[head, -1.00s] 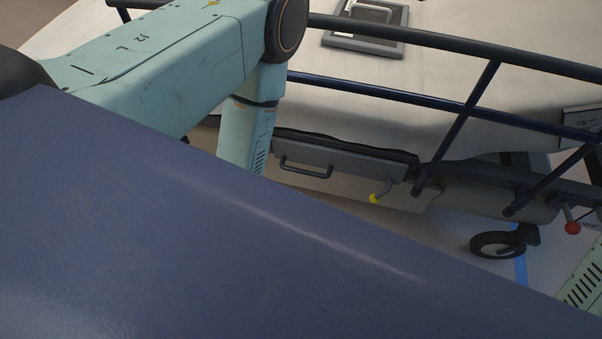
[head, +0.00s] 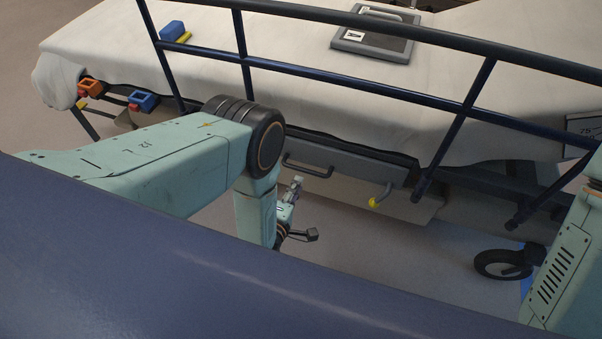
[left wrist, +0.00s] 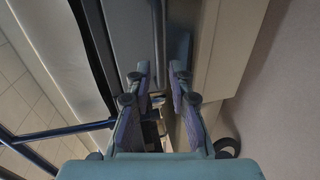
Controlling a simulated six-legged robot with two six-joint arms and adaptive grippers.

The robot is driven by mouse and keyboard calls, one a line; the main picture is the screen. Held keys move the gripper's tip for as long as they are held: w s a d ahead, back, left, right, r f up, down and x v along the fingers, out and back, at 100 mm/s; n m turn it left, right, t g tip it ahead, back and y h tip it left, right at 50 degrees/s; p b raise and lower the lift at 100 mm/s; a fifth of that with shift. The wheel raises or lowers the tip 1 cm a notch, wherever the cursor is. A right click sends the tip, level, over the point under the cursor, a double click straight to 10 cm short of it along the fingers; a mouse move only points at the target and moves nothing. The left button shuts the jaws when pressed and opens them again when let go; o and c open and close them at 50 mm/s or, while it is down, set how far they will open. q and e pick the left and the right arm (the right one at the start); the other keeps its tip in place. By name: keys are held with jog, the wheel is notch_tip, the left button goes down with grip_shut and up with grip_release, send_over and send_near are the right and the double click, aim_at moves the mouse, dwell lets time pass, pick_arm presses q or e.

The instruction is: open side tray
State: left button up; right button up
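The side tray (head: 345,176) is a grey drawer under the near side of the stretcher (head: 290,75). It looks closed. In the left wrist view my left gripper (left wrist: 160,73) is open, with nothing clearly held. The grey tray front (left wrist: 134,32) runs up the picture ahead of the fingers. My right gripper is out of the picture.
Dark blue side rails (head: 350,76) run above the tray. A blue block (head: 172,30) and a clipboard-like panel (head: 375,38) lie on the stretcher. Orange (head: 90,87) and blue (head: 143,100) pieces are at its left edge. A caster (head: 503,264) is at lower right.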

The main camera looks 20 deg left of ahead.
aim_at(305, 170)
pick_arm(q)
jog(key=b+x, duration=0.3)
jog(key=x, duration=0.4)
jog(key=shift+w+a+f, duration=0.1)
jog(key=shift+w+a, duration=0.05)
jog(key=shift+w, duration=0.35)
grip_shut()
dwell(0.5)
